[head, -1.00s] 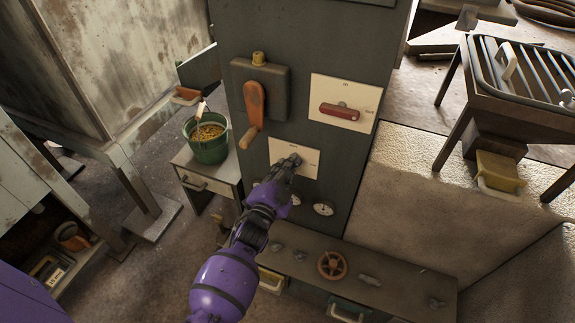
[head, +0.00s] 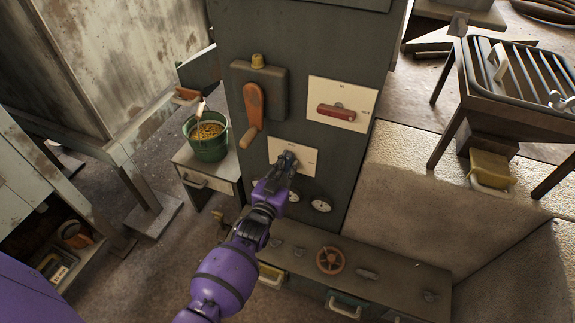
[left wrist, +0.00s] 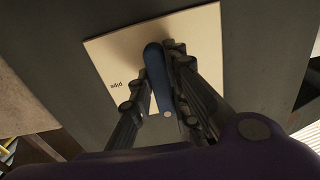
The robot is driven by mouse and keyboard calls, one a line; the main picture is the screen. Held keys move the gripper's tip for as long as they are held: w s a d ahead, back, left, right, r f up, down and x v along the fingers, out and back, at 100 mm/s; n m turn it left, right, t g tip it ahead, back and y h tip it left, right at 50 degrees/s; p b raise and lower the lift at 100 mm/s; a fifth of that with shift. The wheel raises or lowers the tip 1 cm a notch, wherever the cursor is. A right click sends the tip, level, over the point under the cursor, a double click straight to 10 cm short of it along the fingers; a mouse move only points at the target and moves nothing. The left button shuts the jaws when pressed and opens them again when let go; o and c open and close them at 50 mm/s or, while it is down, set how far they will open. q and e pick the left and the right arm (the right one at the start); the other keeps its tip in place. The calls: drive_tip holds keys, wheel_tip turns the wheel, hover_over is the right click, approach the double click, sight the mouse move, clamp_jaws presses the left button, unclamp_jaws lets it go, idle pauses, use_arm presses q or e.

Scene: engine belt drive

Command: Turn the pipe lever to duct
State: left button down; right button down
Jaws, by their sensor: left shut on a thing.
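The pipe lever (left wrist: 158,80) is a dark blue bar on a cream plate (left wrist: 115,60) in the left wrist view. A word that looks like "pipe" stands upside down on the plate's left side. In the head view the same plate (head: 275,147) sits on the dark grey cabinet, below a red-handled switch. My left gripper (head: 287,162) covers the lever there. In the left wrist view my left gripper (left wrist: 153,85) has its fingers on both sides of the lever and is shut on it. My right gripper is not in view.
Above on the cabinet are an orange crank (head: 254,105) and a red switch handle (head: 336,112). Round gauges (head: 321,205) sit below the plate. A low bench with a valve wheel (head: 331,261) stands at the cabinet's foot. A green bucket (head: 208,140) stands to the left.

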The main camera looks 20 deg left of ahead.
use_arm(q)
drive_tip(key=shift+n, duration=0.3)
drive_tip(key=c, duration=1.7)
unclamp_jaws()
drive_tip(key=shift+s, duration=0.1)
drive_tip(key=s, duration=1.1)
drive_tip(key=shift+s+a, duration=0.25)
drive_tip(key=shift+s, duration=0.15)
